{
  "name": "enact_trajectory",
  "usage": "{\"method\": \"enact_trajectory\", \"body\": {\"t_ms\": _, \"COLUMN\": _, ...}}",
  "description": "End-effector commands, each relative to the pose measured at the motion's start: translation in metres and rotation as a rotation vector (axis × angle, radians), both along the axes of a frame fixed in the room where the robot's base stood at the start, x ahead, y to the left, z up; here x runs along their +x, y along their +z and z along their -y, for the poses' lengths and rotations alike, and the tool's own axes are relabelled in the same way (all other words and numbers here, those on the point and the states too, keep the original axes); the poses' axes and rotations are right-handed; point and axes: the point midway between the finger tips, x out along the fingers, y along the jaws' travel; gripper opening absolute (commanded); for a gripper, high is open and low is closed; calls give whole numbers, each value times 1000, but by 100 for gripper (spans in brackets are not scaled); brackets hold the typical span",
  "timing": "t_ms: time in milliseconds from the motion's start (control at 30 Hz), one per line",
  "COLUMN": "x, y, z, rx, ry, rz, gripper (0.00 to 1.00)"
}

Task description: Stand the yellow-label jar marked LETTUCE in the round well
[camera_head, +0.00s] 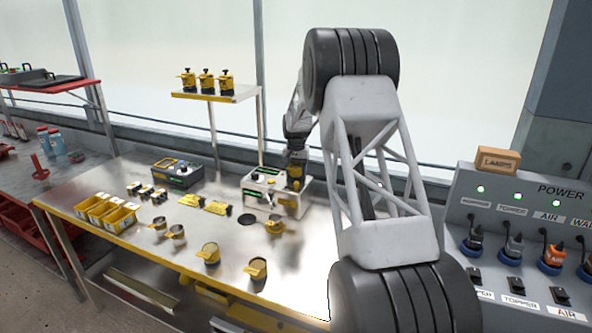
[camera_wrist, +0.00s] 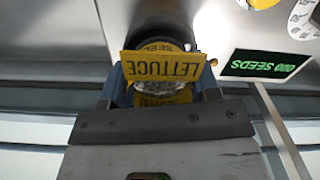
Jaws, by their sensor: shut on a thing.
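The yellow-label jar marked LETTUCE (camera_wrist: 160,67) sits between the two fingers of my gripper (camera_wrist: 163,84), which is shut on it. Its label reads upside down in the wrist view, and pale contents show through the clear wall. In the head view the jar shows as a yellow patch (camera_head: 296,180) under my gripper (camera_head: 296,165), at the right end of the white seeder box (camera_head: 256,187). A dark round shape lies just beyond the jar in the wrist view. The jar hides most of it, so I cannot tell whether the jar is in the well.
A green display (camera_wrist: 264,65) reading 000 SEEDS is right of the jar. A yellow-and-clear jar (camera_head: 274,226) stands before the seeder, beside a dark disc (camera_head: 247,220). More jars (camera_head: 209,253) stand near the front edge. Yellow bins (camera_head: 105,213) are at left.

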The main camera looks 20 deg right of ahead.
Motion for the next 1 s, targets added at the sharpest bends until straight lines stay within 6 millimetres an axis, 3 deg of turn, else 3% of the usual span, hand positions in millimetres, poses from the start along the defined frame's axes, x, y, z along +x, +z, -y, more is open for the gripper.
{"method": "enact_trajectory", "body": {"t_ms": 967, "x": 0, "y": -4, "z": 0, "rx": 0, "ry": 0, "rz": 0, "gripper": 29}}
{"method": "enact_trajectory", "body": {"t_ms": 1000, "x": 0, "y": -4, "z": 0, "rx": 0, "ry": 0, "rz": 0, "gripper": 60}}
